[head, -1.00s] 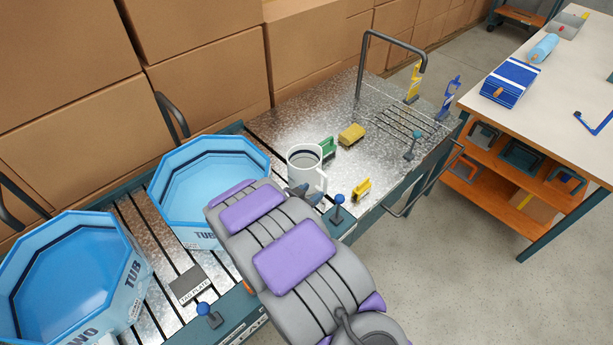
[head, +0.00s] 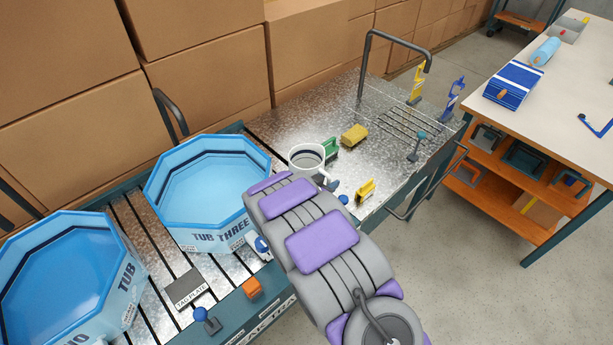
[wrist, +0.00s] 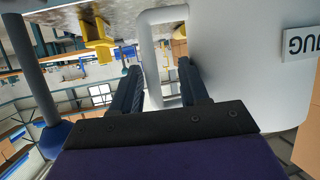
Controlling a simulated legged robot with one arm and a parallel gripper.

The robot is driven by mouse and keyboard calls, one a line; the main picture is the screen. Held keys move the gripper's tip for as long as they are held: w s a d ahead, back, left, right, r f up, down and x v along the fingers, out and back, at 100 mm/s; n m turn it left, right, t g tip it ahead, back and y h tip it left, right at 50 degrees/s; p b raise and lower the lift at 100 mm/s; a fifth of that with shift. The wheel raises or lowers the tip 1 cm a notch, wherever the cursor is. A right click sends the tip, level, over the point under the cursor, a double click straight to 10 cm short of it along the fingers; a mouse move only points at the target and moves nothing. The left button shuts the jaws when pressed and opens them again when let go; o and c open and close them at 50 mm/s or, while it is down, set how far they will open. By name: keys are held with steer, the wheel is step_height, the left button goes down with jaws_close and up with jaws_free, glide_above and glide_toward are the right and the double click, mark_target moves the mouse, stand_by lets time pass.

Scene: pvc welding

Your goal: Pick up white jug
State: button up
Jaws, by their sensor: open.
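My gripper (wrist: 159,66) is open. Its two fingertips point at the handle, one near each side of it; I cannot tell whether they touch. In the head view the fingertips are mostly hidden by my arm.
Two blue tubs (head: 150,190) (head: 135,275) stand left of the jug. A green block (head: 331,148), a yellow block (head: 354,135) and a small yellow clamp-like piece (head: 366,190) lie close by. A grey bent rail (head: 367,65) stands at the back; boxes line the wall.

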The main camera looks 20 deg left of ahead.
steer(key=shift+d+r, duration=0.1)
steer(key=shift+d, duration=0.2)
steer(key=shift+c, duration=0.4)
steer(key=shift+d, duration=0.15)
steer(key=c, duration=0.3)
steer(key=shift+a, duration=0.2)
jaws_close()
